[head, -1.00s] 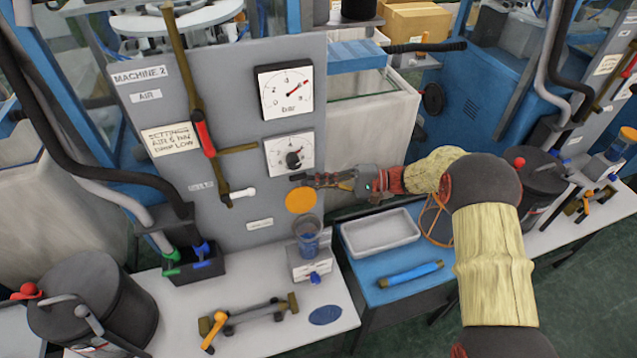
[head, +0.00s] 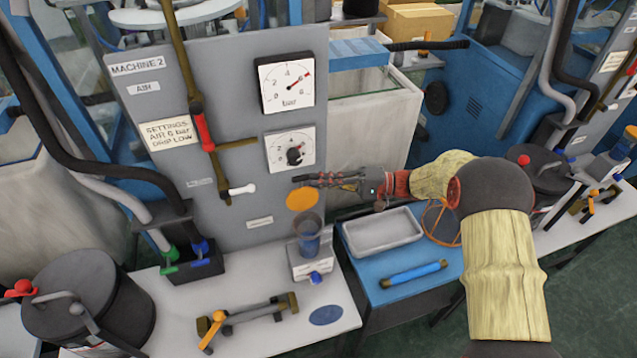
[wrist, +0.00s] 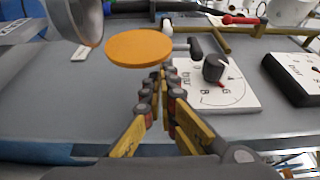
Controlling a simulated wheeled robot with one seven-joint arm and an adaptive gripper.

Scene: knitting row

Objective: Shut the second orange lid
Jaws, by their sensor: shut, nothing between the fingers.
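An orange round lid (head: 302,199) stands open above a clear cup (head: 307,238) with bluish contents, in front of the grey machine panel. The lid also shows in the wrist view (wrist: 140,48), with the cup's rim at the upper left. My gripper (head: 297,179) is shut and empty. Its fingertips are close to the lid, just above it in the head view. In the wrist view the fingertips (wrist: 160,75) point at the lid's near right edge; I cannot tell whether they touch. Another orange lid (head: 630,131) tops a container at the far right.
The panel carries two gauges, the lower with a black knob (head: 294,155). A white-handled brown lever (head: 240,189) is left of the lid. Black hoses and a pot stand at left.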

